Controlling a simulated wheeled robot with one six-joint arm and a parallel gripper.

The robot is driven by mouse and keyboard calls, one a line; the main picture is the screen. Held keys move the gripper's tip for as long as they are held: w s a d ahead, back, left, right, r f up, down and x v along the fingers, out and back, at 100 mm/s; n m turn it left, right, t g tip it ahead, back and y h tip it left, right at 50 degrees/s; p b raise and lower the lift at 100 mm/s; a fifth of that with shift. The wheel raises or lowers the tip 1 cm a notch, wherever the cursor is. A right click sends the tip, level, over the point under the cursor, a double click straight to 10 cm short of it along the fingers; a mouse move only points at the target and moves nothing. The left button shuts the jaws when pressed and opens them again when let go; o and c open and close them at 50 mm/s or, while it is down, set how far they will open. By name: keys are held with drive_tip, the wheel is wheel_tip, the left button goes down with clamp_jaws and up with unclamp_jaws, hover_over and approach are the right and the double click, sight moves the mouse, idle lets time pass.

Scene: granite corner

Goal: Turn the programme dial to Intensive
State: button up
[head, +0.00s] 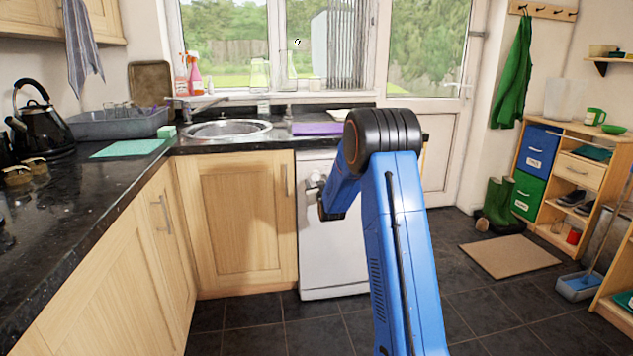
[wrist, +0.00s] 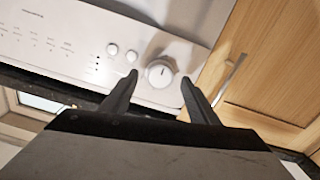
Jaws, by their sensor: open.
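The white programme dial (wrist: 160,73) is on the white control panel (wrist: 70,38) in the wrist view. A short dark pointer mark shows on its face, and the panel print is too small to read. My gripper (wrist: 159,78) is open, one finger on each side of the dial in the picture. I cannot tell whether either finger touches it. In the head view the panel belongs to the white appliance (head: 332,255) under the worktop, partly hidden by my blue arm. My gripper is mostly hidden there.
Two small round buttons (wrist: 122,53) sit beside the dial. A wooden cupboard door (head: 233,220) with a metal handle adjoins the appliance. The dark worktop (head: 60,220) runs along the left, with a sink (head: 228,130) at the back. Tiled floor in front is clear.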

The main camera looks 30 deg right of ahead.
drive_tip(key=shift+w+d, duration=0.15)
drive_tip(key=shift+w, duration=0.5)
drive_tip(key=shift+c, duration=0.6)
drive_tip(key=c, duration=0.9)
drive_tip(key=shift+m, duration=0.4)
drive_tip(key=m, duration=0.5)
drive_tip(key=shift+m, duration=0.3)
drive_tip(key=m, duration=0.5)
drive_tip(key=shift+m, duration=0.4)
